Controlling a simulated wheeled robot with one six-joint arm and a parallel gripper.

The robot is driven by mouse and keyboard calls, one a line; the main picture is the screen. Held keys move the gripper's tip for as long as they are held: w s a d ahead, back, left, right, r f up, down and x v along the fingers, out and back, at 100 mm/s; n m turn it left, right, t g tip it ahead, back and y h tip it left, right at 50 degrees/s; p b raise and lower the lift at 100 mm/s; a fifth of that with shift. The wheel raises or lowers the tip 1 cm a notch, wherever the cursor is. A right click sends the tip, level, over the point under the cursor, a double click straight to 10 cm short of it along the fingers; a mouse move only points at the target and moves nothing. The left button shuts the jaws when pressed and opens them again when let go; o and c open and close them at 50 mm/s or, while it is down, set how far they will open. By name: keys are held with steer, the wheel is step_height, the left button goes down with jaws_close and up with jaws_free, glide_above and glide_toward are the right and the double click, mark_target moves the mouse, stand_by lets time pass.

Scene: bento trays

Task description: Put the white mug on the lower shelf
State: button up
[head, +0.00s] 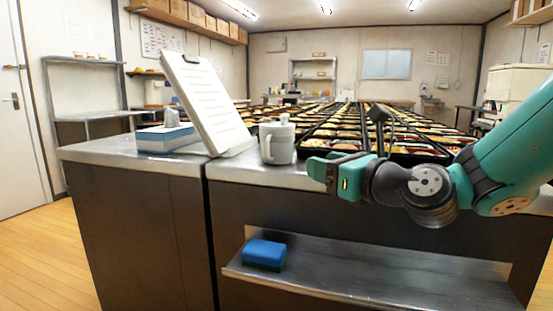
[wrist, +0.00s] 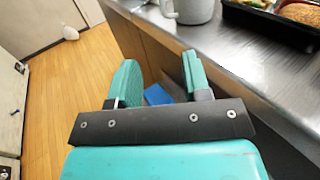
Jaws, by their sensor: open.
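The white mug (head: 277,144) stands upright on the metal counter top, near its front edge, just right of the clipboard stand. Its lower part also shows at the top of the wrist view (wrist: 190,10). The lower shelf (head: 370,282) is a metal ledge on the counter's front, below the top. My gripper (head: 322,172) is open and empty, in front of the counter edge and right of the mug in the head view. In the wrist view its two teal fingers (wrist: 158,80) are apart with nothing between them that they hold.
A blue sponge (head: 264,254) lies at the left end of the lower shelf; the shelf to its right is clear. A clipboard (head: 205,100) on a stand and a tissue box (head: 167,138) are left of the mug. Bento trays (head: 345,132) fill the counter behind. Open floor lies left.

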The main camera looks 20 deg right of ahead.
steer(key=p+x, duration=0.3)
steer(key=p, duration=0.7)
glide_toward(273, 150)
steer(key=a+r, duration=0.2)
steer(key=a, duration=0.1)
steer(key=x, duration=0.3)
steer(key=f+p+x, duration=0.1)
steer(key=x, duration=0.1)
steer(key=shift+w+f+p, duration=0.1)
steer(key=shift+w+p, duration=0.2)
steer(key=shift+w, duration=0.1)
jaws_close()
